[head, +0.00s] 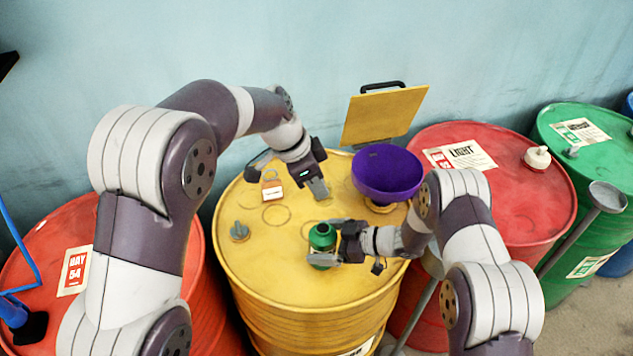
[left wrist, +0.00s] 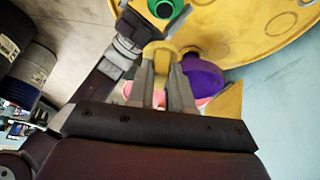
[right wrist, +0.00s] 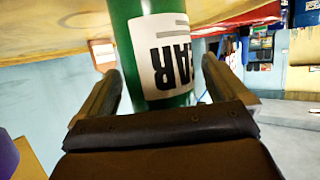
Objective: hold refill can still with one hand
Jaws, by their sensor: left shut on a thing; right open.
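The green refill can (head: 322,238) stands on top of the yellow drum (head: 265,290), near its front right. Its open mouth faces up. The right wrist view shows its green side (right wrist: 128,45) and an upside-down white label, between the fingers of my right gripper (head: 338,245). These fingers are open on either side of the can, with a visible gap at least on the right. My left gripper (head: 318,186) is above the drum, behind the can. It is shut on a small yellow thing (left wrist: 157,52) that I cannot identify.
A purple funnel (head: 388,170) sits at the drum's back right, before a raised yellow panel (head: 383,115). A small orange-and-white box (head: 271,190) and a grey cap (head: 239,231) are on the left of the drum top. Red drums (head: 500,200) stand at both sides.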

